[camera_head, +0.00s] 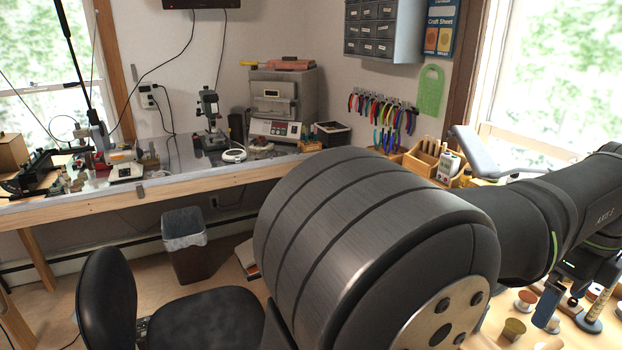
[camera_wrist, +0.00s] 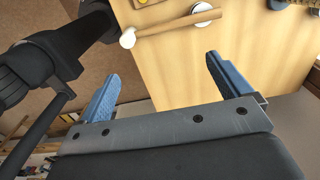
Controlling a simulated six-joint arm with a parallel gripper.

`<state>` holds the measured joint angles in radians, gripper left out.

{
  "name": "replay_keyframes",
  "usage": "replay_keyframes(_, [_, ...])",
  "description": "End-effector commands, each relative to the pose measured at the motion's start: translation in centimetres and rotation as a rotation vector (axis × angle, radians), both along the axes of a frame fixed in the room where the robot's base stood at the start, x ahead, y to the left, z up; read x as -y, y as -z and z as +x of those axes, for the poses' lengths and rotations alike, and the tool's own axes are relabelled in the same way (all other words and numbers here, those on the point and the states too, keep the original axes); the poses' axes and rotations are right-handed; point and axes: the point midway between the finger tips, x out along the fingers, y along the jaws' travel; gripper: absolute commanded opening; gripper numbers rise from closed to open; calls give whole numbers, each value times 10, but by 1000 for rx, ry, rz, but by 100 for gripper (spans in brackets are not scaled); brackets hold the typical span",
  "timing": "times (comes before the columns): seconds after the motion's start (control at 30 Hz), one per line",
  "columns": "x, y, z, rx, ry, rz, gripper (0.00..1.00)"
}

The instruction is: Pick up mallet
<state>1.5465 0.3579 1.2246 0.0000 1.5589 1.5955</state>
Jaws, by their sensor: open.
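A wooden-handled tool with a pale round end, which looks like the mallet (camera_wrist: 172,27), lies on the light wooden bench top (camera_wrist: 185,75) near the top of the wrist view. Its handle runs from the pale end at left to the upper right. My gripper (camera_wrist: 162,68) has its two blue fingers spread, with nothing between them. The fingers point toward the bench and the tool, and the tool is beyond the fingertips. In the head view the blue fingers show at lower right over the bench; I cannot surely pick out the mallet there.
Small round-topped items (camera_head: 514,328) stand on the bench at lower right in the head view. A black chair (camera_head: 107,298) and a waste bin (camera_head: 185,250) are on the floor. A long bench (camera_head: 90,203) with tools runs along the back wall. My arm covers much of the middle.

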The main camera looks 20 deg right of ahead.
Motion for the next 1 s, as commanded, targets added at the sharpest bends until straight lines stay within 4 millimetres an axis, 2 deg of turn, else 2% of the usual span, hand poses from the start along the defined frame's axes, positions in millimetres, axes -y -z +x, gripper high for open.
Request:
replay_keyframes(0.03, [0, 0, 0, 0, 0, 0, 84])
replay_keyframes(0.2, [0, 0, 0, 0, 0, 0, 51])
replay_keyframes(0.27, [0, 0, 0, 0, 0, 0, 43])
replay_keyframes(0.53, [0, 0, 0, 0, -6, -1, 43])
replay_keyframes(0.67, [-6, 1, 0, -1, -90, -23, 43])
replay_keyframes(0.77, [-16, 3, 0, -8, -240, -61, 43])
replay_keyframes(1.0, [-47, 11, -1, -70, -732, -178, 43])
